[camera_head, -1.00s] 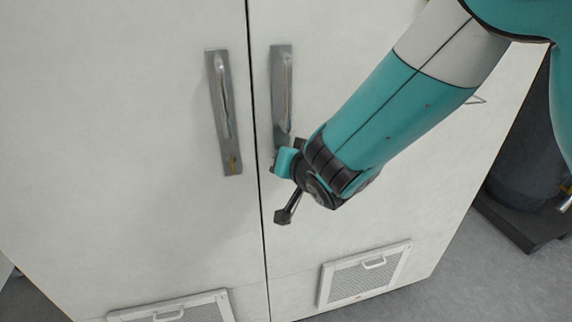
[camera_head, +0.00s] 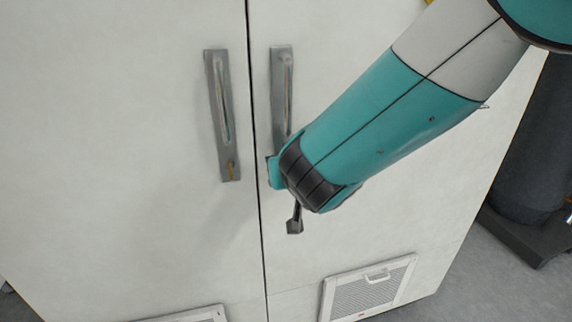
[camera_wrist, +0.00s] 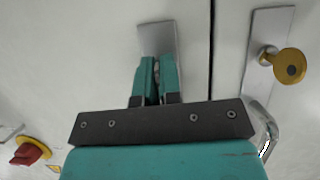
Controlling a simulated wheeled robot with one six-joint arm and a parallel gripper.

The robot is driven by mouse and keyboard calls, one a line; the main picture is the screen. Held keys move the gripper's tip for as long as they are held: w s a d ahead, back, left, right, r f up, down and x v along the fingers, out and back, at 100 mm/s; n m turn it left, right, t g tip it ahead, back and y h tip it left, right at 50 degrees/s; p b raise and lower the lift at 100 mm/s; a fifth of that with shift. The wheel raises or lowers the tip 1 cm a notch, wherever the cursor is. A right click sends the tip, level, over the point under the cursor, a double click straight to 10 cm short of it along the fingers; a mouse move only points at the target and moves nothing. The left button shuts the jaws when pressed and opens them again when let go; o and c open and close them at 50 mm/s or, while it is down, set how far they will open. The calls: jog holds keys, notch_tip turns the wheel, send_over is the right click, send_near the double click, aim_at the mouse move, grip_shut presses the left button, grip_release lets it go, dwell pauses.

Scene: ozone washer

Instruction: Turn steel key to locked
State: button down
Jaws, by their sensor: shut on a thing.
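My gripper (camera_wrist: 157,78) is shut at the steel lock plate (camera_wrist: 157,38) of the right door in the head view. Its two teal fingers close on a thin piece between them, at the place of the steel key. The key itself is almost wholly hidden by the fingers, so its angle cannot be told. In the head view the same plate (camera_head: 281,75) carries an upright handle, and my wrist covers its lower end.
The left door's handle plate (camera_head: 216,95) holds a brass key, which the wrist view shows close by (camera_wrist: 290,66). A red knob (camera_wrist: 30,152) is at the wrist view's lower left. Vent grilles (camera_head: 368,288) are low on the doors.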

jog(key=c, duration=1.3)
grip_release()
jog(key=b+v, duration=0.3)
jog(key=v, duration=1.4)
jog(key=shift+s, duration=0.25)
